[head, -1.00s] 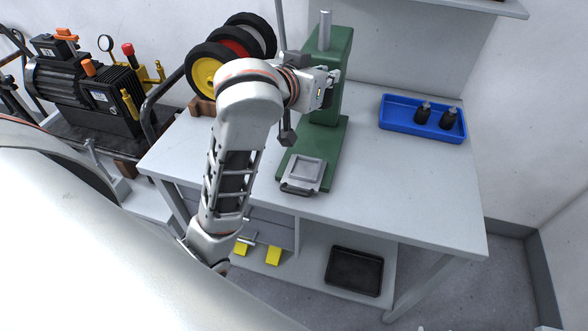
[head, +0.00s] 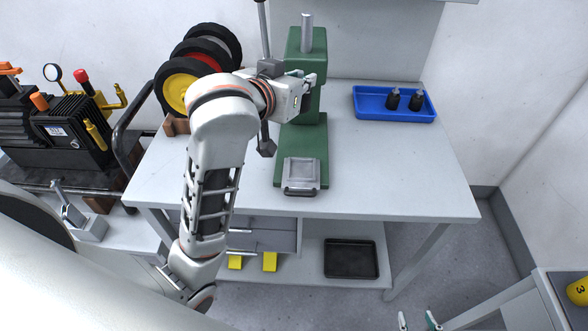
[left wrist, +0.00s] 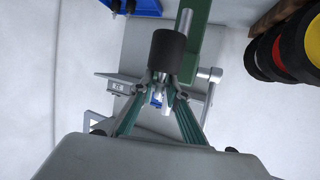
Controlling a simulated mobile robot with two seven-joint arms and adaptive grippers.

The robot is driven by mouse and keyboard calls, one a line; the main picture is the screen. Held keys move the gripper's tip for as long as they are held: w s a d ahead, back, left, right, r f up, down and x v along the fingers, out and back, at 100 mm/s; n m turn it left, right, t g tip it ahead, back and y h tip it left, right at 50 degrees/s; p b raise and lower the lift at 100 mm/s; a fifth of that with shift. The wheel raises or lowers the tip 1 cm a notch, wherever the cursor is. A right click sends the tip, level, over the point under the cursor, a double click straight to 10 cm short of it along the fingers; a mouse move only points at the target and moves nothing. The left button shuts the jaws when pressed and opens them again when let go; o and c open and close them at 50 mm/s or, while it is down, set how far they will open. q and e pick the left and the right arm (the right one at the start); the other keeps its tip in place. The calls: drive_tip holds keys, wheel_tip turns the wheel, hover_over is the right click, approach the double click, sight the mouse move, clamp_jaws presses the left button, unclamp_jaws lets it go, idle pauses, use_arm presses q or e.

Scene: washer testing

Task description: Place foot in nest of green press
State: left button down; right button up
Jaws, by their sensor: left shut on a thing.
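The green press (head: 308,110) stands on the grey table, with its square metallic nest (head: 301,171) at the front of its base. The nest looks empty. In the head view my left gripper (head: 310,85) is in front of the press column, above and behind the nest. In the left wrist view my left gripper (left wrist: 167,84) is shut on a black cylindrical foot (left wrist: 173,50). Two more black feet (head: 392,99) stand in a blue tray. My right gripper (head: 419,320) is at the bottom edge, empty, with its fingertips apart.
The blue tray (head: 372,113) is at the back right of the table (head: 390,180). Several wheels (head: 177,92) stand in a brown rack to the left. A black tray (head: 350,272) lies on the lower shelf. The table's right front is clear.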

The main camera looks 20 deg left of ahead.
use_arm(q)
drive_tip(key=shift+d+f, duration=0.2)
drive_tip(key=shift+d, duration=0.1)
wheel_tip(320, 180, down, 20)
drive_tip(key=shift+d+r, duration=0.1)
drive_tip(key=shift+r, duration=0.05)
idle(0.4)
drive_tip(key=c, duration=2)
unclamp_jaws()
drive_tip(key=shift+o, duration=0.2)
drive_tip(key=v, duration=1.2)
